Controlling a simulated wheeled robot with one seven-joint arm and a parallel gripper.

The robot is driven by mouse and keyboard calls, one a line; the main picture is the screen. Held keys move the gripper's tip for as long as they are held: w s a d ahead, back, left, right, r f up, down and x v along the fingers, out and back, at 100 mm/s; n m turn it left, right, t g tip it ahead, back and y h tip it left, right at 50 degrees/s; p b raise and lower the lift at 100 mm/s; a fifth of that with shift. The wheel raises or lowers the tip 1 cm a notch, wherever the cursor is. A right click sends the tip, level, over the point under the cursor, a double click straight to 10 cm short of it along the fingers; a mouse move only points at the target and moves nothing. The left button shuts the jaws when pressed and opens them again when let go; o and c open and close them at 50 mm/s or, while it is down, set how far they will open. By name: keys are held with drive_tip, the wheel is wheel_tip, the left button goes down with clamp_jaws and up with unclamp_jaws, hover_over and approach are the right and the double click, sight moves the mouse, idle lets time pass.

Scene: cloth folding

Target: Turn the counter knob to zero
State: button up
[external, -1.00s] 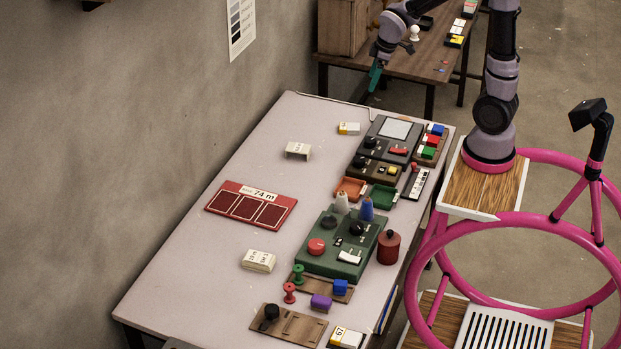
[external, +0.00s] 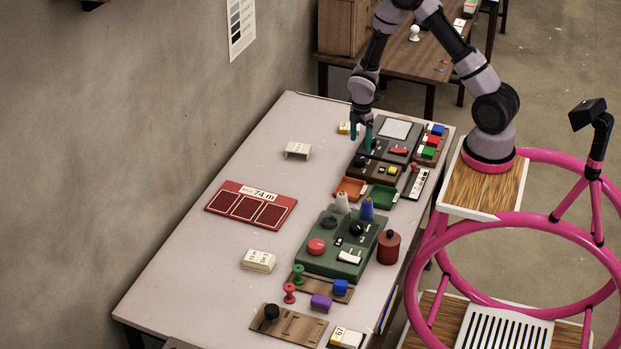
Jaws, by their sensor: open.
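The frames do not make clear which knob is the counter knob. A dark grey device (external: 404,151) with a pale screen lies at the table's far right. A brown-black device (external: 378,173) in front of it carries a black knob (external: 359,160) and a yellow button. A green device (external: 318,262) nearer the camera has a red knob (external: 317,246) and black knobs (external: 357,229). My gripper (external: 361,134) is open and empty, fingers pointing down, at the left edge of the grey device. Its height above it is hard to tell. Dial marks are too small to read.
Coloured blocks (external: 431,141) sit right of the grey device. Orange (external: 349,188) and green (external: 384,197) trays and two thread cones (external: 366,209) stand between the devices. A red panel (external: 251,206) lies left.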

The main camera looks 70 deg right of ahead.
sight(360, 158)
wheel_tip(360, 158, down, 7)
idle(0.3)
clamp_jaws()
